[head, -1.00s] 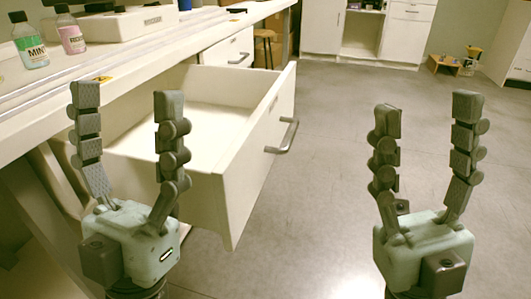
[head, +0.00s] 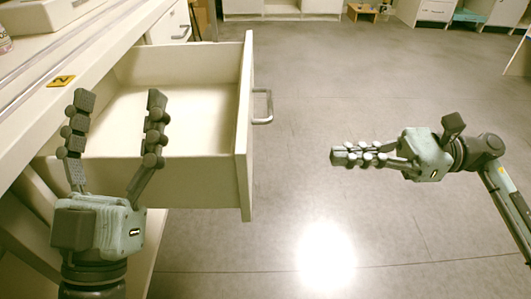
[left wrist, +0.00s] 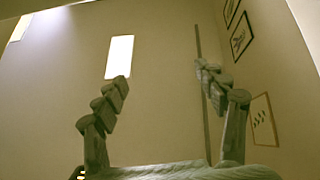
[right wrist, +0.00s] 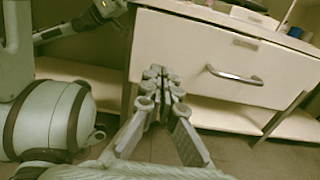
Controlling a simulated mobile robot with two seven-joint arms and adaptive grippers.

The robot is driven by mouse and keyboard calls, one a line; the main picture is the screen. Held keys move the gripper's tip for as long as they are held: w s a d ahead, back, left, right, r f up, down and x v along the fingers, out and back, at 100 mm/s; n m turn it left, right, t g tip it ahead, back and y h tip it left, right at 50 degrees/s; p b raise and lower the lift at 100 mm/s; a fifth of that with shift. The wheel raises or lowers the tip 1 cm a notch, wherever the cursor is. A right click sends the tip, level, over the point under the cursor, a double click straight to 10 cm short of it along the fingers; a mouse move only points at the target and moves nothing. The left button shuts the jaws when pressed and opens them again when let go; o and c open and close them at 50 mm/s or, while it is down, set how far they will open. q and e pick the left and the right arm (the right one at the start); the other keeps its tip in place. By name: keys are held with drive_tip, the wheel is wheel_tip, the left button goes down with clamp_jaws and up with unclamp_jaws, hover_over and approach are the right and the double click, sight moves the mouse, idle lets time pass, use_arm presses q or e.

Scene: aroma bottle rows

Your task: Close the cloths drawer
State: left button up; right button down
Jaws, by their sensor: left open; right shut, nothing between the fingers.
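The drawer (head: 247,110) is a white box pulled out from under the counter, its inside bare where I can see it. Its grey bar handle (head: 265,106) is on the front panel. In the right wrist view the drawer front (right wrist: 190,55) faces me, with the handle (right wrist: 235,76) and a small unreadable label. My right gripper (head: 337,155) is shut and empty, pointing left toward the drawer front with a gap between them. Its fingers also show in the right wrist view (right wrist: 157,75). My left gripper (head: 118,97) is open and upright in front of the drawer's near side.
The white counter (head: 100,50) runs along the left, with a yellow label (head: 61,81) on its edge. Open grey floor (head: 350,100) lies right of the drawer. Cabinets (head: 290,8) and a small wooden stool (head: 362,11) stand far back.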

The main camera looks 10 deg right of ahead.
use_arm(q)
drive_tip(key=shift+w+d+f+g+y+p, duration=0.15)
drive_tip(key=shift+w+d+f+g+p, duration=0.1)
drive_tip(key=shift+f+g, duration=0.2)
drive_tip(key=shift+w+d+f+g+y+p, duration=0.15)
drive_tip(key=shift+w+f+g+p, duration=0.1)
drive_tip(key=shift+f+g, duration=0.15)
use_arm(e)
drive_tip(key=x, duration=1.2)
drive_tip(key=shift+a, duration=0.2)
